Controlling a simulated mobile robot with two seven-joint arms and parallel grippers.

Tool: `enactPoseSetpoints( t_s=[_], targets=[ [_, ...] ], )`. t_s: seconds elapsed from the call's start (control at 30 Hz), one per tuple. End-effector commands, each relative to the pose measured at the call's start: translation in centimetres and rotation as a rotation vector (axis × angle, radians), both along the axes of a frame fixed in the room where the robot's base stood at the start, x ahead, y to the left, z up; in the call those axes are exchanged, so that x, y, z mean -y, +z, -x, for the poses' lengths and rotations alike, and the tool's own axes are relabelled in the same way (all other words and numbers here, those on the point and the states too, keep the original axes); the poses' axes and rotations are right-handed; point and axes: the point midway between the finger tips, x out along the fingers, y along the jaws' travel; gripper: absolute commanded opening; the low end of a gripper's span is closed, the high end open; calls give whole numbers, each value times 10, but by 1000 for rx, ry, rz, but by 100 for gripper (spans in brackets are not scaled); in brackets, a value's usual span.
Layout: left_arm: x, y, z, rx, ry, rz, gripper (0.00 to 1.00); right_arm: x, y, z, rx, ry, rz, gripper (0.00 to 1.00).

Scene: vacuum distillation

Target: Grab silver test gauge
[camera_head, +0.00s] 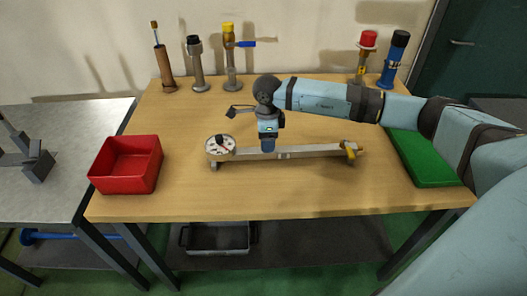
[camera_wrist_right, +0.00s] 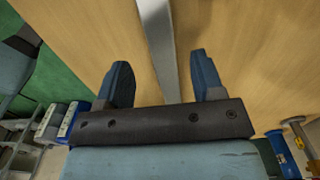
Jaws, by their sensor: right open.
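The silver test gauge lies on the wooden table in the head view. My right gripper (camera_head: 268,149) points down over the bar, just right of the dial. In the right wrist view its two blue fingers (camera_wrist_right: 163,82) are apart, with the silver bar (camera_wrist_right: 158,40) passing between them. Whether they touch it cannot be told. My left gripper is not in view.
A red bin (camera_head: 127,165) stands at the table's left and a green mat (camera_head: 422,158) lies at the right, partly under my right arm. Several upright fittings, including a yellow-topped one (camera_head: 230,58) and a blue one (camera_head: 394,62), stand along the back. The front of the table is clear.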

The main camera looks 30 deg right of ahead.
Motion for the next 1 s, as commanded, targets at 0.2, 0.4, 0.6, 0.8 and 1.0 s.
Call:
enactPoseSetpoints(
  t_s=[0.2, 0.4, 0.6, 0.8, 1.0],
  targets=[
    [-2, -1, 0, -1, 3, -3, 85, 0, -17, 0, 1, 1, -1, 62],
    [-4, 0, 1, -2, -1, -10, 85, -3, -36, -2, -4, 1, -1, 62],
    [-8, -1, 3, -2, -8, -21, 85, -4, -65, -4, -2, 0, -2, 62],
    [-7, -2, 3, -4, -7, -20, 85, -3, -69, -4, 0, 0, -1, 62],
    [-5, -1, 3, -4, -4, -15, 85, -3, -69, -4, 0, 0, -1, 30]
  ],
)
